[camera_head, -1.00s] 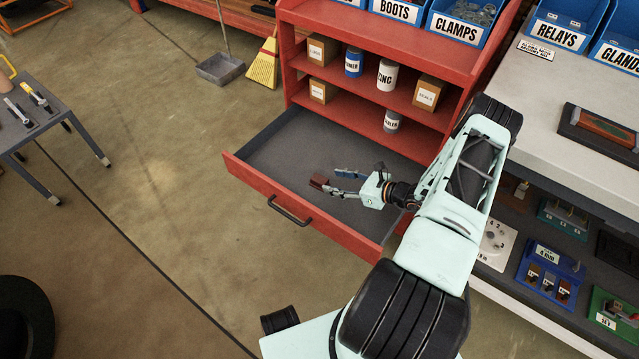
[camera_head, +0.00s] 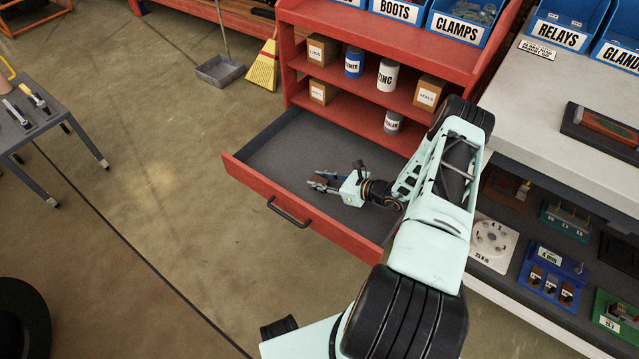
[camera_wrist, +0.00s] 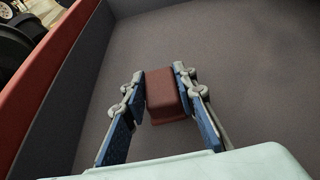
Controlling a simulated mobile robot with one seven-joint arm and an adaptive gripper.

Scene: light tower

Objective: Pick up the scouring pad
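The scouring pad is a small reddish-brown block (camera_wrist: 167,95), lying in the open drawer (camera_head: 290,217). In the wrist view it sits between the ends of my two fingers, close to both, with narrow strips of drawer floor beside its near end. My gripper (camera_wrist: 160,85) is open around it; firm contact does not show. In the head view my gripper (camera_head: 318,180) is low over the drawer, pointing left, and its fingers partly hide the pad.
The drawer's red front with a black handle (camera_head: 289,211) is pulled out. Red shelves with boxes and cans (camera_head: 388,75) stand behind it. A white-topped workbench (camera_head: 560,130) is at the right. The rest of the drawer floor looks empty.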

